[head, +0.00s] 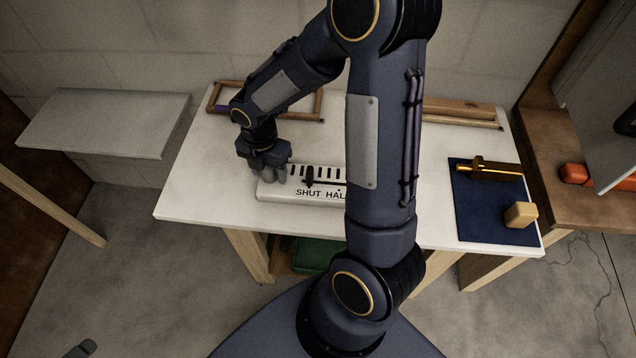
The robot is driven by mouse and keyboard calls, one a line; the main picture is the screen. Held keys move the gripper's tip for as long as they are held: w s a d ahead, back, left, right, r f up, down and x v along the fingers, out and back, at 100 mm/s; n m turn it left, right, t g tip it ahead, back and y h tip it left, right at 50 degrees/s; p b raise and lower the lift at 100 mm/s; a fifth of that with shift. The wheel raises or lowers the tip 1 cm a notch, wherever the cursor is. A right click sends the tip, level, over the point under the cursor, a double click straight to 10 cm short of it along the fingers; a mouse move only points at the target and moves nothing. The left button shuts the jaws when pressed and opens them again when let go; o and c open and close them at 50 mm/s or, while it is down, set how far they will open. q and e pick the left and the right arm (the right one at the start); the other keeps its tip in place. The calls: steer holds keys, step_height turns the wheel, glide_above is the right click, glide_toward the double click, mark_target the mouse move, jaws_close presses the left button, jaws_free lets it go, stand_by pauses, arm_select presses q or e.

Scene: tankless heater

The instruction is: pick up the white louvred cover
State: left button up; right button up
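The white louvred cover (300,190) lies on the white table, with dark slots along its top and lettering that starts "SHUT HAL" on its front. My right arm hides its right part. My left gripper cannot be made out.
The white table (195,190) has a wooden frame (302,118) at the back left. A blue mat (475,215) at the right holds a brass piece (485,168) and a tan block (520,215). A grey shelf (100,120) is at left, a brown bench (560,150) at right.

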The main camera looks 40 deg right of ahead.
jaws_close()
steer(key=shift+r, duration=0.15)
